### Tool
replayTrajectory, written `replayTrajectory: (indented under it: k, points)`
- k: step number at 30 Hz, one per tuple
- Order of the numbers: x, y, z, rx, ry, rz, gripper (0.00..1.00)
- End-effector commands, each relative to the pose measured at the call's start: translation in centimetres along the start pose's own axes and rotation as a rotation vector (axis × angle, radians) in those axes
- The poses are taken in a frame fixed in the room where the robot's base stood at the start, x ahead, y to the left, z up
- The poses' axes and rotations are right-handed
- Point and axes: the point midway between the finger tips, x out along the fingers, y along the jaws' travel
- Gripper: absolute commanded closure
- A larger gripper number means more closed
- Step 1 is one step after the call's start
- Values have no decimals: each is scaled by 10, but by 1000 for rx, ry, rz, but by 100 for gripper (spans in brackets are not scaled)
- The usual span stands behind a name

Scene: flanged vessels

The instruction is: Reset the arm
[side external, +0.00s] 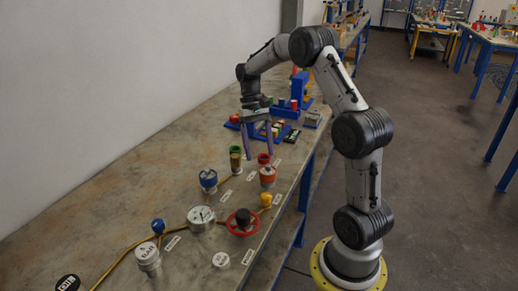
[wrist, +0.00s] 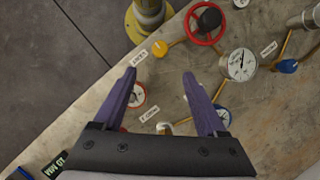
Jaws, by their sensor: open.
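My gripper (side external: 259,137) hangs from my raised arm over the far part of the workbench (side external: 133,182), pointing down. Its two purple fingers are apart with nothing between them, as the wrist view (wrist: 166,90) also shows. Below and nearer in the side view stand small flanged vessels: a blue-topped one (side external: 208,179), a red one (side external: 267,175) and a green-topped one (side external: 236,158). In the wrist view, part of a red-rimmed one shows beside the left finger and part of a blue-rimmed one by the right finger.
A red handwheel (side external: 242,222), a pressure gauge (side external: 201,215), a yellow knob (side external: 266,199) and a blue knob (side external: 158,226) sit along yellow piping on the bench. Blue fixtures (side external: 285,114) stand behind the gripper. The bench's left side is largely clear.

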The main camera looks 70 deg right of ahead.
Motion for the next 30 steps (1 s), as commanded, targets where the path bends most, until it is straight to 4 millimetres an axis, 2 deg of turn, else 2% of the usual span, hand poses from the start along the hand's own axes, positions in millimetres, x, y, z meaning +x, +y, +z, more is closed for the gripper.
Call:
replayTrajectory:
  k: [7,9,11,13,14,18,21,26,30]
  points:
    - [0,0,0,-1,0,0,26]
    - [-2,-6,2,-15,6,5,26]
    - [-13,-16,7,-42,39,9,26]
    - [-32,-31,22,-85,93,14,26]
    - [-40,-38,32,-107,116,18,26]
    - [-71,-64,94,-229,244,28,26]
    - [-80,-74,139,-323,340,27,26]
    - [-78,-75,205,-476,498,13,26]
    - [-61,-64,252,-610,636,-12,26]
